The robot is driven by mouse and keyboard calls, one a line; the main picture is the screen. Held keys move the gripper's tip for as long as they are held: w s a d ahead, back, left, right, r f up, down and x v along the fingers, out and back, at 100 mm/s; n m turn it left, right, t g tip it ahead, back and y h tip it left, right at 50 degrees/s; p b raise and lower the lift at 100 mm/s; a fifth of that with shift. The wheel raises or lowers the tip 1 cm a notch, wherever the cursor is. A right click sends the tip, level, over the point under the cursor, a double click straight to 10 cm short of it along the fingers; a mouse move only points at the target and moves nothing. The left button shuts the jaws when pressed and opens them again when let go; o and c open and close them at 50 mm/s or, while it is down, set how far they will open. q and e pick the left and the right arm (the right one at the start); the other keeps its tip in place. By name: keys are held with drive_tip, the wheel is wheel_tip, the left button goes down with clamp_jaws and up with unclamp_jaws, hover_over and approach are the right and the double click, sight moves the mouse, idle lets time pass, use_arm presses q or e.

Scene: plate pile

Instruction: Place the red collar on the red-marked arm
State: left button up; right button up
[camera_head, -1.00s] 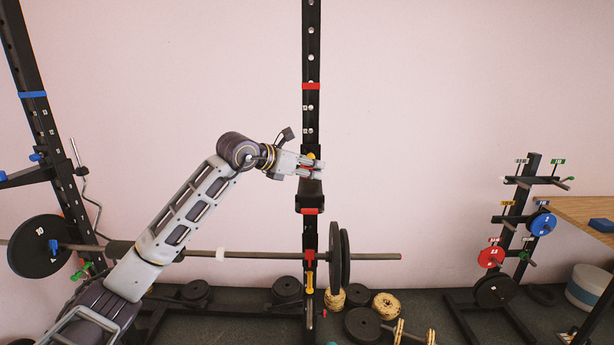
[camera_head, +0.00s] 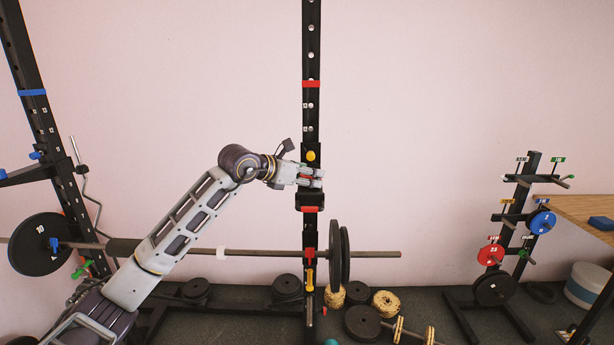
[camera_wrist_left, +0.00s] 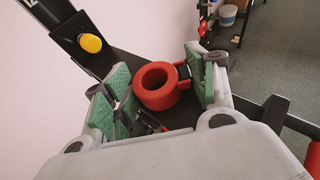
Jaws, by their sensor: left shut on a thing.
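My left gripper (camera_head: 314,178) is beside the black rack upright, just above a black bracket arm (camera_head: 309,200) with a red mark (camera_head: 311,210) on its front. In the left wrist view the red collar (camera_wrist_left: 157,86), a thick ring with a small clasp, is between the green finger pads. The gripper is shut on it. The collar's hole faces up toward the camera, over the black bracket surface; I cannot tell whether they touch. In the head view the fingers mostly hide the collar. My right gripper is in neither view.
A yellow knob (camera_head: 311,156) is on the upright just above the gripper. A loaded barbell (camera_head: 270,253) crosses below. At right, a plate tree (camera_head: 532,180) has colour-tagged pegs, with a red plate (camera_head: 490,255) and a blue plate (camera_head: 542,223). Loose plates and dumbbells are on the floor.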

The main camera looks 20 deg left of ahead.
use_arm(q)
drive_tip(key=shift+d+f+b, duration=0.1)
drive_tip(key=shift+f+b, duration=0.25)
drive_tip(key=shift+f, duration=0.3)
drive_tip(key=o, duration=1.2)
drive_tip(key=shift+c, duration=0.2)
drive_tip(key=shift+r, duration=0.2)
drive_tip(key=shift+r+p, duration=0.6)
drive_tip(key=shift+p, duration=0.15)
drive_tip(key=shift+s+a+r, duration=0.1)
drive_tip(key=shift+s+a, duration=0.2)
drive_tip(key=b+v, duration=0.3)
drive_tip(key=v, duration=0.8)
drive_tip(key=shift+b, duration=0.3)
drive_tip(key=shift+s+r, duration=0.1)
drive_tip(key=shift+s, duration=0.1)
